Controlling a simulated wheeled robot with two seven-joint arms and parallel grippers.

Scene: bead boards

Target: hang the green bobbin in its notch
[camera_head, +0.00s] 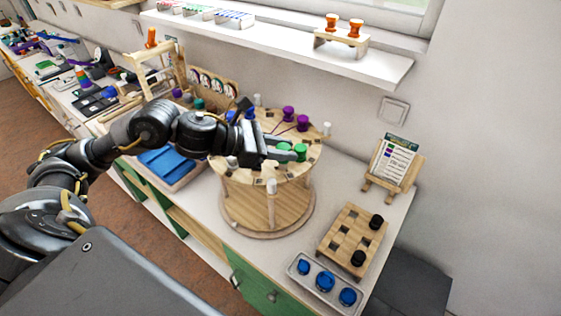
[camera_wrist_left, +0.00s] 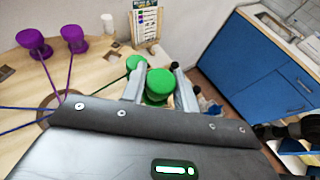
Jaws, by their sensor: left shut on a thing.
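My left gripper (camera_head: 284,153) reaches in from the left over the round wooden bead board (camera_head: 262,200). It is shut on a green bobbin (camera_wrist_left: 158,86), which sits between its two fingers in the left wrist view. A second green bobbin (camera_head: 300,151) stands just beyond, on the board; it also shows in the left wrist view (camera_wrist_left: 135,62). Two purple bobbins (camera_head: 288,113) stand along the board's far side, with cords running inward. The notch under the held bobbin is hidden by the gripper, and I cannot tell if the bobbin touches the board. My right gripper is not in view.
White pegs (camera_head: 271,186) stick up around the board's rim. A card stand (camera_head: 393,165), a wooden block with black pieces (camera_head: 350,235) and a tray of blue pieces (camera_head: 325,283) stand to the right. A blue tray (camera_head: 170,165) lies to the left. A shelf (camera_head: 290,45) runs above.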

